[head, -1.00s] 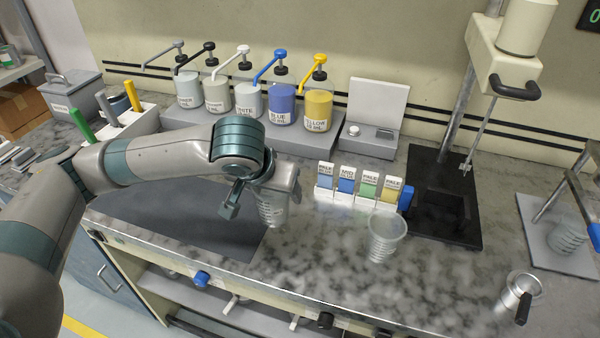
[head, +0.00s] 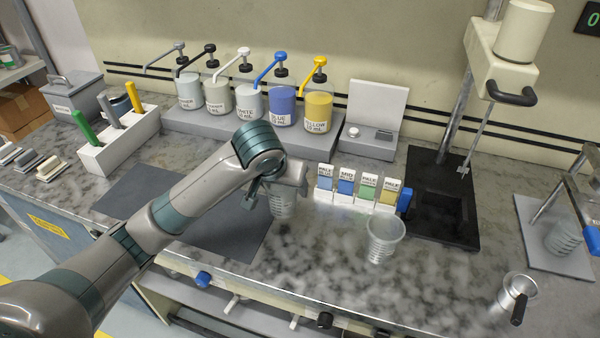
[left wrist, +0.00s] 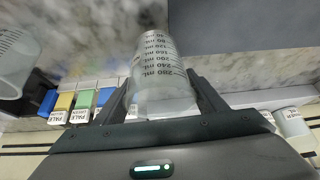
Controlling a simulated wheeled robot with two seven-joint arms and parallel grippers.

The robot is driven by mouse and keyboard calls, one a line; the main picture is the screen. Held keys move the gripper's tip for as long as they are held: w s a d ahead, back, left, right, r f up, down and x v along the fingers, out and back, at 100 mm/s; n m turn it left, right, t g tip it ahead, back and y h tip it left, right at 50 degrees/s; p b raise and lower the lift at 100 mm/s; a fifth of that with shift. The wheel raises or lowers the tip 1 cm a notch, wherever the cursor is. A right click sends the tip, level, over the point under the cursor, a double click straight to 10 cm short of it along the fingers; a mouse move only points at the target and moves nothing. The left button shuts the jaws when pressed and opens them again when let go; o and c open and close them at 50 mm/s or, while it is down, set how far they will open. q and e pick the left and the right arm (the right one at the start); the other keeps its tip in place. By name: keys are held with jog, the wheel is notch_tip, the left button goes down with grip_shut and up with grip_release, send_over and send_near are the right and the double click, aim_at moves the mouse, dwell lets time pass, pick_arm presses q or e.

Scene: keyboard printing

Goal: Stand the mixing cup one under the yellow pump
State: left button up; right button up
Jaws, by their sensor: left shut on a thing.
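My left gripper (head: 268,190) is shut on a clear mixing cup with volume marks (head: 284,203). In the left wrist view the cup (left wrist: 162,85) sits between the two fingers (left wrist: 165,100). The cup is in front of the pump row, left of the colour cards. The yellow pump (head: 319,98) is the rightmost of the row, on a grey platform, its nozzle pointing down to the left. A second clear cup (head: 383,240) stands on the counter to the right; it also shows in the left wrist view (left wrist: 12,62). My right gripper is not in view.
The card rack (head: 350,203) stands just right of the held cup. A grey scale-like box (head: 368,142) is right of the yellow pump. A black-based mixer stand (head: 428,235) is farther right. A dark mat (head: 215,235) lies under my arm. A metal cup (head: 512,292) sits front right.

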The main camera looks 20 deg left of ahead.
pick_arm(q)
jog(key=shift+a+f, duration=0.2)
jog(key=shift+f, duration=0.1)
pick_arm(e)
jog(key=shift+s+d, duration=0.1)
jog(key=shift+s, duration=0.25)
pick_arm(q)
jog(key=shift+w, duration=0.1)
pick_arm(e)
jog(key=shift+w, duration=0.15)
pick_arm(q)
jog(key=shift+w, duration=0.5)
jog(key=w+p, duration=0.1)
jog(key=w, duration=0.4)
jog(key=w+p, duration=0.1)
jog(key=w, duration=0.5)
jog(key=w+p, duration=0.2)
jog(key=w, duration=0.4)
jog(key=shift+a, duration=0.25)
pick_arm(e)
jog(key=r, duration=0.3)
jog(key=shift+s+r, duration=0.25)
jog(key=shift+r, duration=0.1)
pick_arm(q)
jog(key=shift+s, duration=0.1)
